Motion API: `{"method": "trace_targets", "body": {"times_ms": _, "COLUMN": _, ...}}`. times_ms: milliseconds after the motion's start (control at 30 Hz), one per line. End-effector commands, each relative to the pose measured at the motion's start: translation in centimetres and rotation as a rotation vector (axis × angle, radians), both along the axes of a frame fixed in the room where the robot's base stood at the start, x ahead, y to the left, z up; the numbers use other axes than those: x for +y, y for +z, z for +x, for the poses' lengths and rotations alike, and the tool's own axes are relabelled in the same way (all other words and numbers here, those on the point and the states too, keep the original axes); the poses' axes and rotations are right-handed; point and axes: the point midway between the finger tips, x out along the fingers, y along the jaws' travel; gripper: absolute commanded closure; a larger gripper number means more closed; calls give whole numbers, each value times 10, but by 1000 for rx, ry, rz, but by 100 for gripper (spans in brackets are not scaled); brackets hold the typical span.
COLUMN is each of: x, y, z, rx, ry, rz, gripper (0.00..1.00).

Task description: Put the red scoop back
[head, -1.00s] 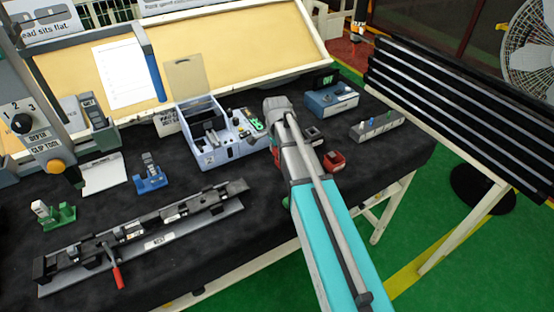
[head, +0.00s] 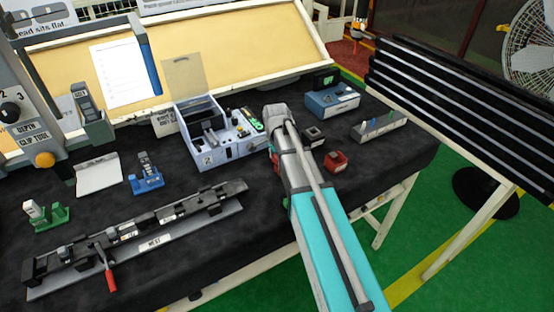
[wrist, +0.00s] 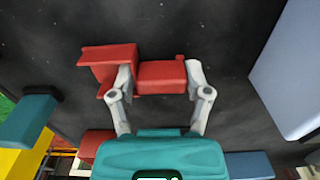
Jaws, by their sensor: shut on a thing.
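The red scoop (wrist: 162,76) is between the two fingers of my gripper (wrist: 160,82) in the wrist view. Its wider, stepped end sticks out to the left past the left finger. My gripper is shut on it, above the black table cloth; I cannot tell the height. In the head view my arm hides most of the gripper, and only a bit of red shows at the arm's left edge. A small red block-like holder (head: 336,161) stands on the table just right of my arm. Another red thing (wrist: 93,146) shows low left in the wrist view.
A pale blue box (head: 222,153) with an upright lid stands left of my arm. A blue device (head: 332,101) and a grey rack (head: 379,127) stand behind and right. A long clip fixture (head: 150,238) lies front left. Black strips (head: 450,110) lie beyond the table's right edge.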

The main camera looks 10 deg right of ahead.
Motion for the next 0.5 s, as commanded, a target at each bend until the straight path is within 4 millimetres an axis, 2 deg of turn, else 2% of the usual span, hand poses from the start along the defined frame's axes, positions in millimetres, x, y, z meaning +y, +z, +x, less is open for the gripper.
{"method": "trace_targets", "body": {"times_ms": 33, "x": 0, "y": -3, "z": 0, "rx": 0, "ry": 0, "rz": 0, "gripper": 85}}
{"method": "trace_targets", "body": {"times_ms": 67, "x": 0, "y": -2, "z": 0, "rx": 0, "ry": 0, "rz": 0, "gripper": 33}}
{"method": "trace_targets", "body": {"times_ms": 200, "x": 0, "y": -1, "z": 0, "rx": 0, "ry": 0, "rz": 0, "gripper": 7}}
{"method": "trace_targets", "body": {"times_ms": 233, "x": 0, "y": -1, "z": 0, "rx": 0, "ry": 0, "rz": 0, "gripper": 3}}
{"method": "trace_targets", "body": {"times_ms": 500, "x": 0, "y": -1, "z": 0, "rx": 0, "ry": 0, "rz": 0, "gripper": 3}}
